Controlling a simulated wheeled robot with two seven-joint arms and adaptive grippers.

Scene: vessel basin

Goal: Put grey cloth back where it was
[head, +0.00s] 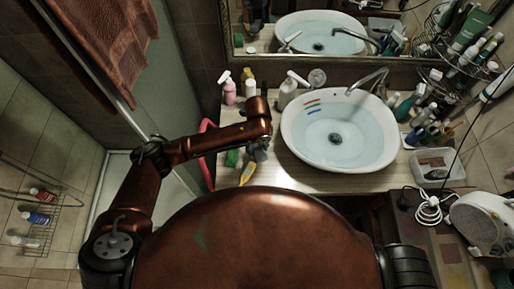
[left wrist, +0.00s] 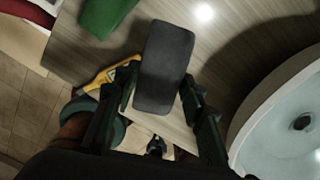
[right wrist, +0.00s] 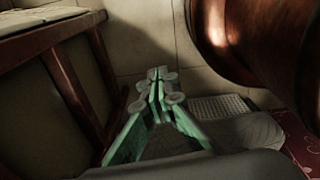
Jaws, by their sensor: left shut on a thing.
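The grey cloth (left wrist: 165,68) is a dark grey rounded block between the fingers of my left gripper (left wrist: 160,105) in the left wrist view. My left gripper is shut on its near part. In the head view, my left gripper (head: 258,148) is over the counter left of the basin, and only a small dark bit of the cloth shows. Whether the cloth touches the counter is hard to tell. My right gripper (right wrist: 158,80) is shut and empty in the right wrist view, low beside wooden furniture.
A green sponge (head: 232,158) and a yellow bottle (head: 247,174) lie near my left gripper. The white basin (head: 290,135) with water is to its right. Spray bottles (head: 292,88) stand behind. A clear box (head: 455,165) and a white heater (head: 485,222) are at the right.

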